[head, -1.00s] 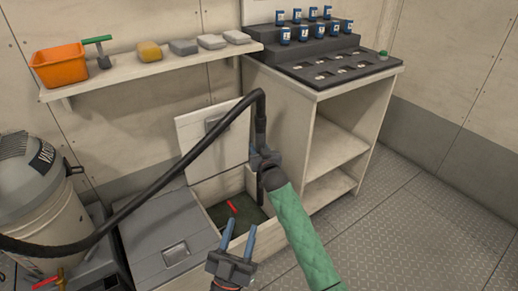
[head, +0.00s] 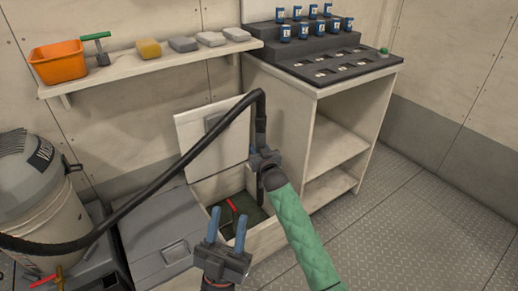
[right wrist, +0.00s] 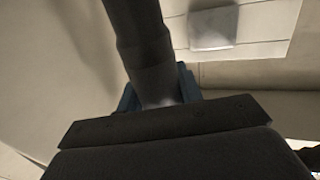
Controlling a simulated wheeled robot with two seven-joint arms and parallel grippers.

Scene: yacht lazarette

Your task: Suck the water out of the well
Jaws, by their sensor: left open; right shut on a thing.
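The open well (head: 203,190) is a pale box in the floor locker, with dark greenish water (head: 252,212) at its bottom and a red stick-like thing (head: 231,204) inside. My right gripper (head: 264,158), on the green-sleeved arm, is shut on the black vacuum hose end (head: 261,120) above the well's right side. In the right wrist view the dark hose end (right wrist: 150,60) stands between the blue fingers. My left gripper (head: 227,228) is open and empty in front of the well, fingers pointing up.
The grey vacuum (head: 28,190) stands at left, its hose arching across. The well's lid (head: 190,130) leans open behind. A grey hatch (head: 165,240) lies left of the well. An open cabinet (head: 325,145) stands to the right; a shelf (head: 130,80) with an orange bin (head: 57,66) is above.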

